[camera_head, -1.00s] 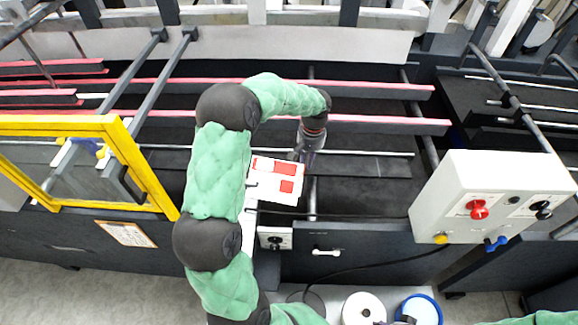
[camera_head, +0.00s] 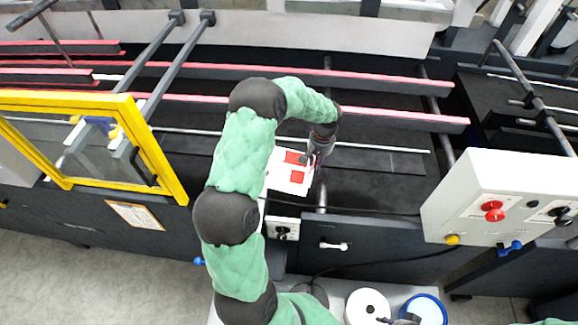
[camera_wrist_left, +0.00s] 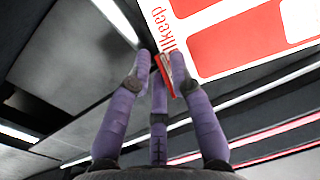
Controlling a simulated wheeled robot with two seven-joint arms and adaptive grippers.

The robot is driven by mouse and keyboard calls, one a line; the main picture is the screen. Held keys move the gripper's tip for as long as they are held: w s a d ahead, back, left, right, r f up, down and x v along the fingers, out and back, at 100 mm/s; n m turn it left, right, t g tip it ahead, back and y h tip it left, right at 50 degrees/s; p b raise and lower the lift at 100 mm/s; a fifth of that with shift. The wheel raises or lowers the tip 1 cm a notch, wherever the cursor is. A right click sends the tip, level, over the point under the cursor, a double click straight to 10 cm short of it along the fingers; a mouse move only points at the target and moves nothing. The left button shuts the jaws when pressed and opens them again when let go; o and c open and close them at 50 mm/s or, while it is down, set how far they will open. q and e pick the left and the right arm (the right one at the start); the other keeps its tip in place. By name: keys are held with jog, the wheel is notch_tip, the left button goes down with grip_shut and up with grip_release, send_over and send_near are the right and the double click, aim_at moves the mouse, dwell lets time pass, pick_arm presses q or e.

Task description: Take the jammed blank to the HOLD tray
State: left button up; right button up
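The jammed blank (camera_head: 291,173), a white carton piece with red panels, is over the machine's near side in the head view. It also shows large in the left wrist view (camera_wrist_left: 235,40), with its printed face toward the camera. My left gripper (camera_head: 317,152) is at the blank's right edge. In the left wrist view its purple fingers (camera_wrist_left: 162,68) are closed together around a red flap at the blank's corner. A dark shape at the bottom edge of the head view may be part of my right gripper (camera_head: 400,321); its fingers cannot be made out. I cannot identify a HOLD tray.
Red-edged rails (camera_head: 400,118) run across the machine behind the blank. A yellow-framed guard (camera_head: 160,150) stands left. A grey control box (camera_head: 495,200) with knobs stands right. A white roll (camera_head: 367,306) and a blue-rimmed round container (camera_head: 427,309) sit at the front.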

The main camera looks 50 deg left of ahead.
pick_arm(q)
jog(key=shift+f, duration=0.5)
grip_shut()
jog(key=shift+r, duration=0.15)
